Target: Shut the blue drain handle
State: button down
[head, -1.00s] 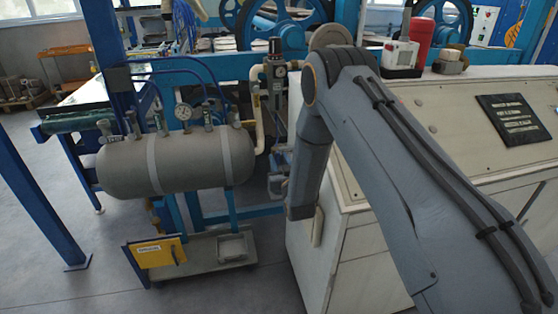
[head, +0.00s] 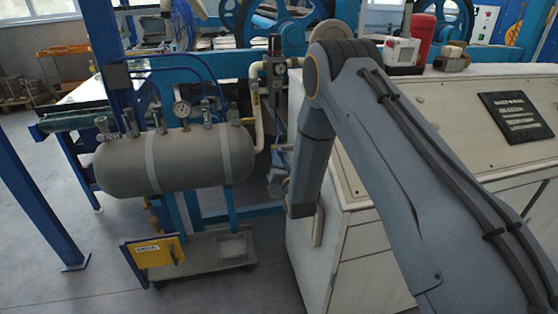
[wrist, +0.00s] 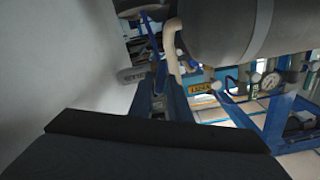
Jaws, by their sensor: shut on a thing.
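In the wrist view my gripper (wrist: 163,86) reaches forward from its dark body, with its two narrow fingers close together. They are shut on a slim blue part at their tips, which looks like the blue drain handle (wrist: 151,42). Its exact outline and angle are hard to tell in the shadow. The grey tank (wrist: 225,30) is above right of the fingers, with a pale pipe (wrist: 173,45) close beside them. In the head view the tank (head: 200,160) lies left of my arm. The handle cannot be made out clearly there.
A white cabinet (head: 345,250) stands close beside my forearm. A wheeled tray (head: 215,250) with a yellow sign (head: 157,252) is below the tank. A blue post (head: 35,200) stands at the left. Gauge and valves top the tank. Open floor is in front.

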jog(key=m+b, duration=0.2)
jog(key=m, duration=0.4)
jog(key=m+b, duration=0.2)
jog(key=m, duration=0.5)
jog(key=shift+d+f+m+b, duration=0.2)
jog(key=shift+m+b, duration=0.1)
jog(key=shift+b, duration=0.05)
dwell(0.3)
jog(key=c, duration=1.8)
grip_release()
jog(key=v, duration=0.7)
jog(key=shift+s+b, duration=0.35)
jog(key=shift+b, duration=0.1)
